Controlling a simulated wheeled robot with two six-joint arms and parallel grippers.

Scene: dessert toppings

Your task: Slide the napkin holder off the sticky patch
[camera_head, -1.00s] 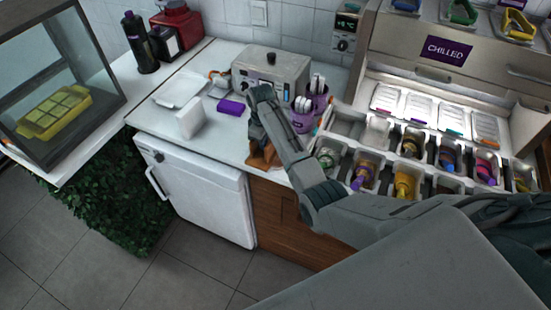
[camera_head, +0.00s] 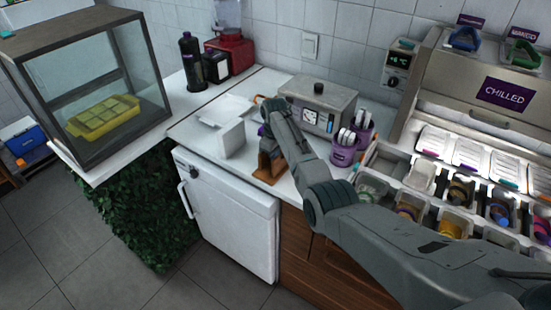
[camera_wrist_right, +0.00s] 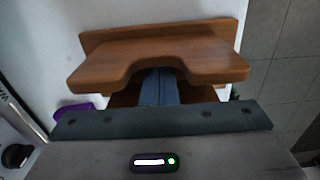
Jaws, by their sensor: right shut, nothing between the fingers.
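The brown wooden stand (camera_head: 270,168), which I take to be the napkin holder, stands near the front edge of the white counter. In the right wrist view its notched wooden plate (camera_wrist_right: 160,52) spans the upper middle. My right gripper (camera_wrist_right: 160,72) is shut with nothing between its fingers; the tips sit in the notch. I cannot tell how firmly they touch the wood. In the head view my forearm and wrist hide the fingers and part of the stand. I cannot make out the sticky patch. My left gripper is not in view.
A white block (camera_head: 230,139) stands just left of the stand, with a white tray (camera_head: 224,112) behind it. A metal appliance (camera_head: 332,104) and a purple cup (camera_head: 342,156) stand to the right. Topping bins (camera_head: 425,172) lie farther right.

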